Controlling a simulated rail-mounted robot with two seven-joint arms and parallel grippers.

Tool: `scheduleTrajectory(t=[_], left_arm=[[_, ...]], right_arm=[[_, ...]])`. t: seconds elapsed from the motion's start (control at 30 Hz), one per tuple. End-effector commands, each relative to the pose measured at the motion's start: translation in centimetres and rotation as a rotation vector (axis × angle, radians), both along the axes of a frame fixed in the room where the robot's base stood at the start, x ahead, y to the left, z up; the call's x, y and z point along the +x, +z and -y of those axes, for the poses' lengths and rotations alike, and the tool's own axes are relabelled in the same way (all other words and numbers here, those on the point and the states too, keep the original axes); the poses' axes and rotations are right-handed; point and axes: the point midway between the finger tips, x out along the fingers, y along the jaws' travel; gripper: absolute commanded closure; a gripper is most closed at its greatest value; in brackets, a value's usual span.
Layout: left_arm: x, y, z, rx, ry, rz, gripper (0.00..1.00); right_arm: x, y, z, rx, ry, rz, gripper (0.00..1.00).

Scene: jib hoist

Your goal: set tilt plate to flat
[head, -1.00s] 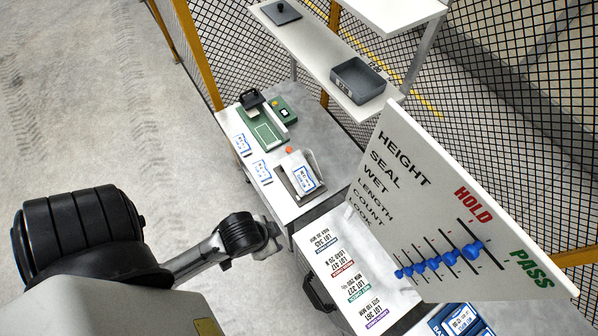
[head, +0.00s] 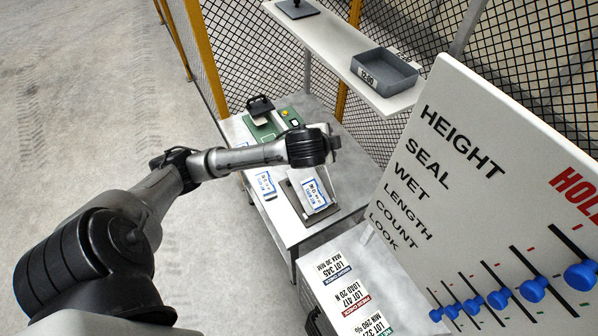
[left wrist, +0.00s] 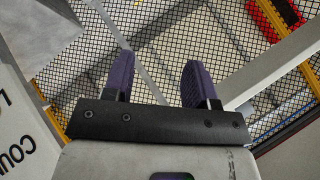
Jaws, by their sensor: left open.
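The tilt plate looks to be the grey metal piece (head: 338,184) at the front of the small table, with a white and blue packet (head: 314,196) lying on it. My left arm crosses in front and hides part of it, so its exact angle is hard to tell. My left gripper (head: 335,143) is just above and behind the plate in the head view, apart from it as far as I can see. In the left wrist view its two dark fingers (left wrist: 158,78) stand wide apart with nothing between them. My right gripper is not in view.
A large board with blue sliders (head: 533,290) stands at the right. A shelf (head: 330,40) with a grey bin (head: 384,72) hangs above the table. A green device (head: 275,122) sits at the back of the table. Mesh fencing (head: 240,60) closes the far side.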

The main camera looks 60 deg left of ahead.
Motion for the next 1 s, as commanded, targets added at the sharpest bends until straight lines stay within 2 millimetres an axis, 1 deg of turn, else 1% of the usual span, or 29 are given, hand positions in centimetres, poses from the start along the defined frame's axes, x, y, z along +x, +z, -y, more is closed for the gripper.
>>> scheduleTrajectory(t=[0.03,0.07,0.1,0.13,0.17,0.2,0.27,0.3,0.37,0.43,0.5,0.53,0.67,0.73,0.8,1.0], left_arm=[[1.0,-1.1,-3.0,0.044,0.019,-0.04,0.48],[1.3,-1.3,-4.5,0.059,0.025,-0.07,0.48],[1.6,-1.6,-6.5,0.077,0.031,-0.118,0.48],[1.7,-1.9,-8.0,0.087,0.034,-0.157,0.48],[1.7,-2.3,-9.6,0.095,0.036,-0.202,0.48],[1.4,-2.8,-11.7,0.098,0.035,-0.269,0.48],[0.6,-3.8,-14.2,0.089,0.021,-0.374,0.48],[0.0,-4.6,-15.4,0.073,0.001,-0.444,0.48],[-0.9,-6.1,-16.8,0.036,-0.041,-0.539,0.48],[-1.7,-8.0,-17.2,-0.027,-0.119,-0.628,0.48],[-2.2,-9.4,-17.2,-0.087,-0.217,-0.69,0.48],[-2.3,-9.7,-17.2,-0.105,-0.263,-0.706,0.48],[-2.4,-10.2,-16.0,-0.138,-0.481,-0.738,0.48],[-2.4,-10.2,-15.4,-0.119,-0.582,-0.744,0.48],[-2.3,-10.2,-15.4,-0.085,-0.654,-0.75,0.48],[-2.2,-10.5,-15.3,-0.032,-0.755,-0.763,0.48]], right_arm=[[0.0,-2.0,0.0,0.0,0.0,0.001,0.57],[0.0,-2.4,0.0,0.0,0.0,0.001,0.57],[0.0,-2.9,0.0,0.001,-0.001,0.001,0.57],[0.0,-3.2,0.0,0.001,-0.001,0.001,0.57],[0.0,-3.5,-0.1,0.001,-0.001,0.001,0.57],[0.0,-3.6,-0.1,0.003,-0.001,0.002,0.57],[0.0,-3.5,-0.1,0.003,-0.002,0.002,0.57],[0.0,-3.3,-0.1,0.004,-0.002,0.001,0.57],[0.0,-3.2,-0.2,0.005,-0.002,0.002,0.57],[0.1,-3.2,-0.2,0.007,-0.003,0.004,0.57],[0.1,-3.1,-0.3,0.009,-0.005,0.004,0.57],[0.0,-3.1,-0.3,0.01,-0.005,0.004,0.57],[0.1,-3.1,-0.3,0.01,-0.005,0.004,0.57],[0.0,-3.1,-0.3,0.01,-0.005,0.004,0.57],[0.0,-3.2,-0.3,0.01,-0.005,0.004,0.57],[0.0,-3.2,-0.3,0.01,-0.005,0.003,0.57]])
